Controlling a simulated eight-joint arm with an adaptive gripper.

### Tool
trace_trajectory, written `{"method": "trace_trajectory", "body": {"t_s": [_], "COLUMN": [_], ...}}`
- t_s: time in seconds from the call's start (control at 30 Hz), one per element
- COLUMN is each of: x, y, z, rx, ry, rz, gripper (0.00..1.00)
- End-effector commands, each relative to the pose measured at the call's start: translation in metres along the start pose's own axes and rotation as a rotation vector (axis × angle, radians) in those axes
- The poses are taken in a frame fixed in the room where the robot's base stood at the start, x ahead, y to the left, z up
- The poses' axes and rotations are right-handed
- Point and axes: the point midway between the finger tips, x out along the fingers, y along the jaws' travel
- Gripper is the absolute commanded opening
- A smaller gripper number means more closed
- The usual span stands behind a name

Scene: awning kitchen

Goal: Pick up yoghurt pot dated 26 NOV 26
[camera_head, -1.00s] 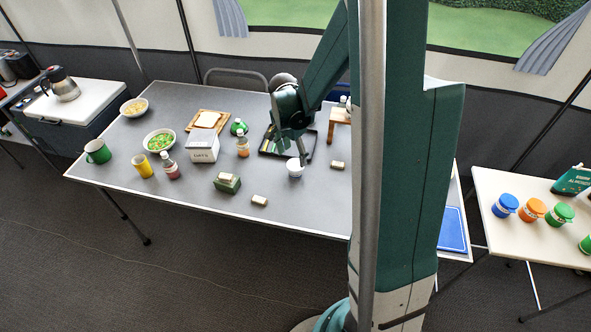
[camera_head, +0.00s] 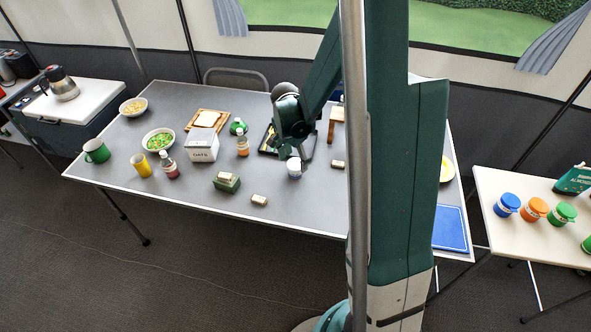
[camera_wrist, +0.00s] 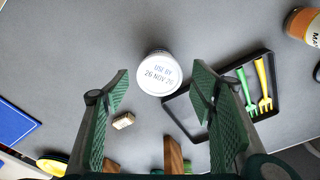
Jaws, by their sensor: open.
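The yoghurt pot (camera_wrist: 158,74) is white and stands upright on the grey table. Its lid reads "USE BY 26 NOV 26" in the wrist view, though the last digits are small. In the head view the pot (camera_head: 294,168) stands just below my gripper (camera_head: 293,152). In the wrist view my gripper (camera_wrist: 160,105) is open and empty. The pot shows beyond the fingertips, roughly centred between them, and is not held.
A black tray (camera_wrist: 262,113) with green and yellow cutlery lies close beside the pot. A small labelled block (camera_wrist: 123,121) lies on the other side. Bottles, bowls, mugs and a white box (camera_head: 202,147) stand further left on the table (camera_head: 215,188).

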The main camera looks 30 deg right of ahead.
Motion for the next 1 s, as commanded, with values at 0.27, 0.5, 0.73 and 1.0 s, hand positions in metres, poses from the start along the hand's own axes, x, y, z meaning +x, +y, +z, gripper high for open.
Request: {"method": "trace_trajectory", "body": {"t_s": [0.27, 0.5, 0.73, 1.0], "x": [0.030, 0.037, 0.036, 0.036], "y": [0.000, 0.001, 0.001, 0.001], "z": [0.000, 0.000, 0.000, 0.000], "rx": [0.000, 0.000, 0.000, 0.000], "ry": [0.000, 0.000, 0.000, 0.000], "rz": [0.000, 0.000, 0.000, 0.000], "gripper": [0.56, 0.56, 0.56, 0.52]}}
